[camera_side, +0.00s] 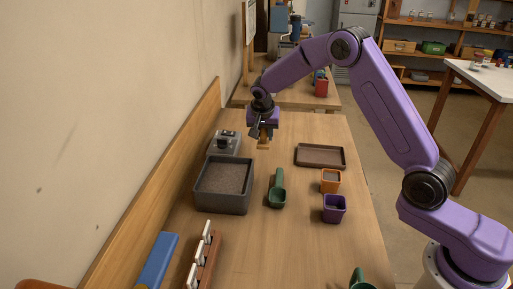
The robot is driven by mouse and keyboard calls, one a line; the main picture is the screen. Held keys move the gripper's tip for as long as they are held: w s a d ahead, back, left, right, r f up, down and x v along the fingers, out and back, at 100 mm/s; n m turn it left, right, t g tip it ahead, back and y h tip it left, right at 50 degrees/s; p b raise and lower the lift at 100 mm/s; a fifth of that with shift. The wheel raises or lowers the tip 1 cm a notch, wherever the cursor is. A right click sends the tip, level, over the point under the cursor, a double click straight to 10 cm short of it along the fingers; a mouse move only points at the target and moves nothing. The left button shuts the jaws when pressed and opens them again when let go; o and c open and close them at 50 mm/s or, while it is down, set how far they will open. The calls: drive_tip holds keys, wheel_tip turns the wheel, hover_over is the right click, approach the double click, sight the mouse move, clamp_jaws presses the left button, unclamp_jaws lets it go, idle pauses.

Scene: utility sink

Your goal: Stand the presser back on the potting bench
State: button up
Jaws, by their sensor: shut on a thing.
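My gripper (263,134) is at the back middle of the potting bench (250,245), pointing down. It is shut on the presser (263,146), a small light-brown wooden piece that shows just below the fingers. The fingers and wrist hide the presser's upper part. It looks roughly upright. I cannot tell whether its underside touches the bench or hangs just above it.
A grey soil-filled bin (223,207) and a grey device (225,143) stand left of the gripper. A green scoop (277,190), brown tray (320,148), orange pot (331,174) and purple pot (334,216) stand nearer or right. A wall borders the left.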

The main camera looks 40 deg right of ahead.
drive_tip(key=w+f, duration=0.3)
drive_tip(key=f, duration=0.1)
drive_tip(key=shift+w+f, duration=0.3)
drive_tip(key=shift+w, duration=0.1)
drive_tip(key=shift+f, duration=1.4)
drive_tip(key=shift+f, duration=0.15)
drive_tip(key=o, duration=1.1)
